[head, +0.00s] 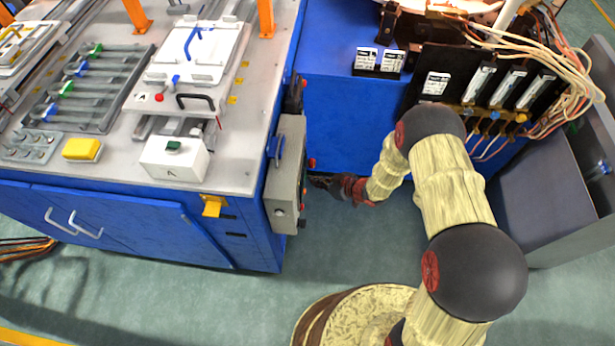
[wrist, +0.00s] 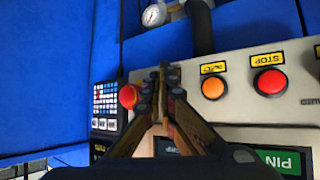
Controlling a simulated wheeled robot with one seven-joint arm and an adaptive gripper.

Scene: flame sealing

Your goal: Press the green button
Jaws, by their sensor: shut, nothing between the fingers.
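My gripper (head: 318,182) is to the right of that box, low beside the grey control panel (head: 284,180) on the cabinet's side. In the wrist view my gripper (wrist: 162,72) is shut and empty, its fingertips together in front of the panel. The panel carries an orange button (wrist: 213,88), a red STOP button (wrist: 270,82) and a red button (wrist: 128,96). My fingers hide part of the panel; no green button shows there.
A blue cabinet (head: 110,220) bears the worktop. A second blue cabinet (head: 345,110) with wiring stands behind my arm. A grey bin (head: 540,200) is at the right. In the wrist view a black pipe (wrist: 201,28) and a gauge (wrist: 154,15) are above the panel.

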